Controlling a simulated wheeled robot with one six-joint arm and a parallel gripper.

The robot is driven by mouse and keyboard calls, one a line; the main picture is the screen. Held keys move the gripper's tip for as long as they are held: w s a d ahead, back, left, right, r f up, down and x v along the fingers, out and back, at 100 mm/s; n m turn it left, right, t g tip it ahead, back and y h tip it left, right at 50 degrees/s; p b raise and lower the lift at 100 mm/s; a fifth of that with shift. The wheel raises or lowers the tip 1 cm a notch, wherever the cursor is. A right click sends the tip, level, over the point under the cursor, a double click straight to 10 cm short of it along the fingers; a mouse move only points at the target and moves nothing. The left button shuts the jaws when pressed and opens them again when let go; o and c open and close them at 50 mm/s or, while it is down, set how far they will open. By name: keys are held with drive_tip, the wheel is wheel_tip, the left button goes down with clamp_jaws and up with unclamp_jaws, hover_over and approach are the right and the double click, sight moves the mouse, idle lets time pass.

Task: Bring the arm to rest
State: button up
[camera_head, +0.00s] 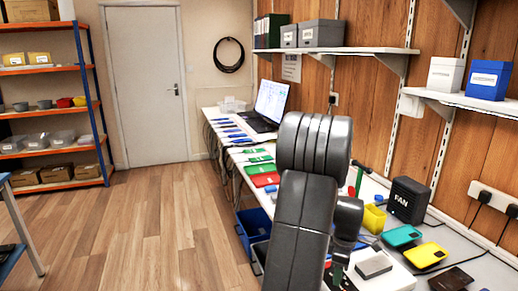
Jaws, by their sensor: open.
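My dark grey arm (313,185) stands folded in front of the workbench, its thick joint rising over the bench. Beside its right edge, my gripper (340,262) points down close to the near part of the bench. It is open, and I see nothing held in it. The forearm hides part of it, so its fingertips are not clear. A grey block (374,265) lies on a white device just right of the gripper; I cannot tell how far apart they are.
The bench holds a green phone (402,236), a yellow phone (425,255), a dark phone (451,279), a black FAN box (408,200), a yellow bin (374,218) and a laptop (268,103). A blue crate (253,226) stands below. The wooden floor (160,235) at left is clear.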

wheel_tip(320, 180, up, 13)
wheel_tip(320, 180, down, 14)
drive_tip(key=shift+s+f, duration=0.1)
drive_tip(key=shift+f, duration=0.05)
drive_tip(key=shift+m, duration=0.3)
drive_tip(key=m, duration=0.4)
drive_tip(key=shift+m, duration=0.4)
drive_tip(key=m, duration=1.1)
drive_tip(key=shift+m, duration=0.3)
drive_tip(key=m, duration=0.4)
drive_tip(key=shift+m, duration=0.3)
drive_tip(key=shift+a, duration=0.15)
